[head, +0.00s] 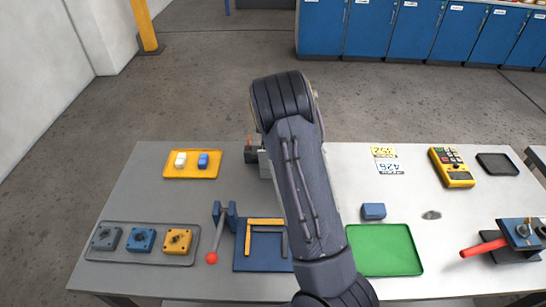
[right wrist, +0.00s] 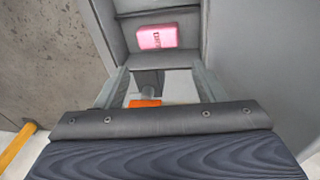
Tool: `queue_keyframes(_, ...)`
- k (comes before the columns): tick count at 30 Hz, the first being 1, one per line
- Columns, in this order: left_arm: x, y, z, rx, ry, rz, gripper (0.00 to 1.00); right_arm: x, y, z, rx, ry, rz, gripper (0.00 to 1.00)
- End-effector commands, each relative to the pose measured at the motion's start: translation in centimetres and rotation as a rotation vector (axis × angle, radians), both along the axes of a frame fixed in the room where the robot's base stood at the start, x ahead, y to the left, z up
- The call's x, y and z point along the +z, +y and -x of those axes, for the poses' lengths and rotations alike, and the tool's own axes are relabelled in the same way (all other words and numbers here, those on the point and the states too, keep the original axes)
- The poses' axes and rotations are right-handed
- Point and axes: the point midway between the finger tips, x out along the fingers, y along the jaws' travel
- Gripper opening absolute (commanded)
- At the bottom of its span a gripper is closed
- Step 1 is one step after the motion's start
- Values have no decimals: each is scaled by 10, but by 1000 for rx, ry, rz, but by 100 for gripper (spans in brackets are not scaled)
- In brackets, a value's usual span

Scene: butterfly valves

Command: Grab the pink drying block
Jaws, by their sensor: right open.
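The pink block (right wrist: 156,37) shows in the right wrist view. It lies in a grey recessed holder (right wrist: 160,12), with dark marking on its face. My right gripper (right wrist: 162,68) is open, its two fingers pointing toward the block from below in that view. The block is beyond the fingertips and not between them. In the head view my right arm covers the middle of the table, and the block and right gripper cannot be made out there. My left gripper is in neither view.

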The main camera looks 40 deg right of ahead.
Motion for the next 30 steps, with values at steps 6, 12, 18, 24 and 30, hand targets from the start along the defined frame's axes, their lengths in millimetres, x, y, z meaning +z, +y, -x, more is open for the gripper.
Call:
queue_keyframes(6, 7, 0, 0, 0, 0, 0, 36, -24, -7, 3, -2, 25, 7, 63)
queue_keyframes(12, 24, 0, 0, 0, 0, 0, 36, -47, -12, 1, -4, 26, 8, 63)
queue_keyframes(18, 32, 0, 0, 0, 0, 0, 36, -74, -13, -4, -3, 22, 7, 63)
queue_keyframes(24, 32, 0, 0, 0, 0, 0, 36, -80, -13, -5, -3, 20, 7, 63)
queue_keyframes(30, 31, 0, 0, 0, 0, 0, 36, -80, -13, -5, -3, 20, 7, 49)
